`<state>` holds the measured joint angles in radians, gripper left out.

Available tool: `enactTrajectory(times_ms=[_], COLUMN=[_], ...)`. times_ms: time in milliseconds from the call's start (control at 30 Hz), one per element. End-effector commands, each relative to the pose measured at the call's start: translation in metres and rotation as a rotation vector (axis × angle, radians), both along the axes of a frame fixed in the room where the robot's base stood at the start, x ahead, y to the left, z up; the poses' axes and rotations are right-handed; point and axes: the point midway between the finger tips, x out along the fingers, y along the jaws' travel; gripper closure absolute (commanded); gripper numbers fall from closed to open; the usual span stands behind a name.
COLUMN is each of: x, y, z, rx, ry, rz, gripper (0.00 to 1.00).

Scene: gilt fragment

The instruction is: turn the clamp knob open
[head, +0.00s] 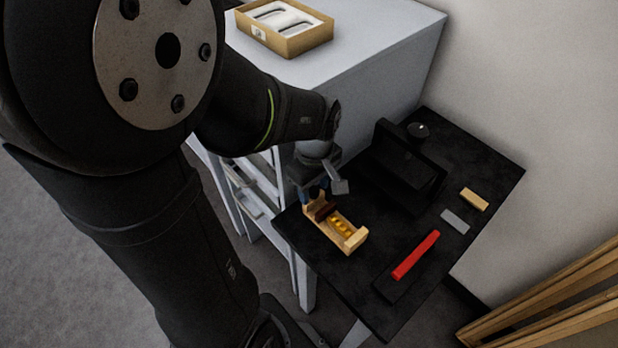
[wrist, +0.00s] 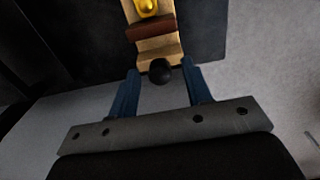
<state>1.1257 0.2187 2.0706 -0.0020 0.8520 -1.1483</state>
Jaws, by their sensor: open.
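The wooden clamp (head: 350,240) lies on the black table, with a dark red jaw (head: 325,211) and a gilt fragment (head: 341,225) in it. In the wrist view the clamp's wooden end (wrist: 158,50), the red-brown jaw (wrist: 152,29) and the gold piece (wrist: 147,6) show at the top. The round black clamp knob (wrist: 160,71) sticks out from that end. My gripper (wrist: 166,78) is open, with one blue finger on each side of the knob and visible gaps between.
The black table (head: 480,160) also holds a red bar (head: 415,255) on a dark pad, a grey block (head: 455,221), a tan block (head: 474,199), and a dark upright stand (head: 408,165). A white cabinet (head: 370,60) with a cardboard box (head: 284,27) stands behind.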

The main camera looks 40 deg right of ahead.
Motion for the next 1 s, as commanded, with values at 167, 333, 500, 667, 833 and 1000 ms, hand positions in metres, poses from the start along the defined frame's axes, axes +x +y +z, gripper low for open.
enactTrajectory(times_ms=[167, 333, 500, 667, 833, 1000], x=[0.0000, 0.0000, 0.0000, 0.0000, 0.0001, 0.0001], y=[0.0000, -0.0001, -0.0001, -0.0001, -0.0002, -0.0002], z=[0.0003, 0.0004, 0.0005, 0.0006, 0.0006, 0.0007], rx=[0.000, 0.000, 0.000, 0.000, 0.000, 0.000], ry=[0.000, 0.000, 0.000, -0.001, -0.002, -0.002], rz=[0.000, 0.000, 0.018, 0.077, 0.192, 0.335], gripper=[0.82, 1.00, 1.00, 1.00, 1.00, 1.00])
